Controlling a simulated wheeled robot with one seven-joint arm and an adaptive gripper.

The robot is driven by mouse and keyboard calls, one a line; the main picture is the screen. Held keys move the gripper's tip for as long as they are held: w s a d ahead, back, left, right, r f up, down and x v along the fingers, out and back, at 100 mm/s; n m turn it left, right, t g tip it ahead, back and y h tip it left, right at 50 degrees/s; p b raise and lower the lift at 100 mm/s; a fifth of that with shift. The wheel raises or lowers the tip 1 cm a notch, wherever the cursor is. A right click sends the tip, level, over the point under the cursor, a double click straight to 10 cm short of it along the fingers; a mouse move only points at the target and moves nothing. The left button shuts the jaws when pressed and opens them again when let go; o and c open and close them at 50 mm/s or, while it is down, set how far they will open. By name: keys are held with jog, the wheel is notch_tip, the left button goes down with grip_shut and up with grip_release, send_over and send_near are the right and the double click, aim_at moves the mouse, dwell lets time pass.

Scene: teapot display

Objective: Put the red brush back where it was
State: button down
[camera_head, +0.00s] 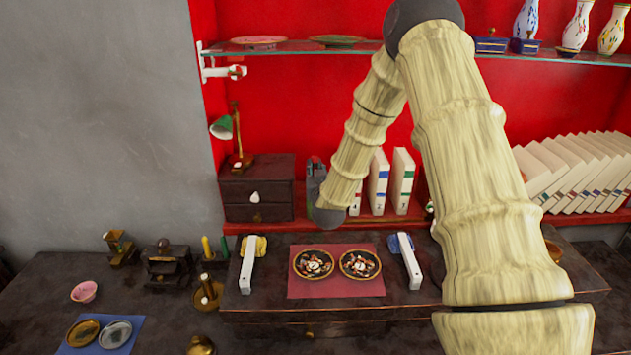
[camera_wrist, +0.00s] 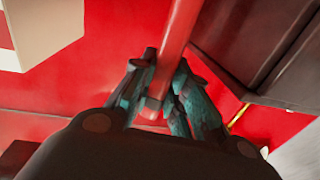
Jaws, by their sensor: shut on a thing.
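The red brush (camera_wrist: 176,42) shows in the wrist view as a long red bar running up from between my fingers; its far end is out of frame. My gripper (camera_wrist: 158,75), with teal fingers, is shut on it. In the head view my gripper (camera_head: 316,172) is in front of the red back wall, between the dark drawer box and the white numbered books, and the brush cannot be made out there. A white-handled brush with a yellow head (camera_head: 248,265) and one with a blue head (camera_head: 408,262) lie on the dark cabinet top.
A dark drawer box (camera_head: 257,188) stands left of my gripper, close to the brush in the wrist view (camera_wrist: 222,38). White books (camera_head: 379,182) stand to its right. Two bowls (camera_head: 314,263) sit on a red mat (camera_head: 335,289) below. A glass shelf (camera_head: 330,47) spans above.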

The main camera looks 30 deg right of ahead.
jog(key=shift+f+p, duration=0.5)
jog(key=shift+f, duration=1.8)
jog(key=c, duration=1.4)
grip_release()
jog(key=shift+r, duration=0.1)
jog(key=shift+r, duration=0.15)
jog(key=shift+s+a, duration=0.15)
jog(key=shift+s, duration=0.15)
jog(key=b+v, duration=0.4)
jog(key=v, duration=0.7)
jog(key=shift+s, duration=0.25)
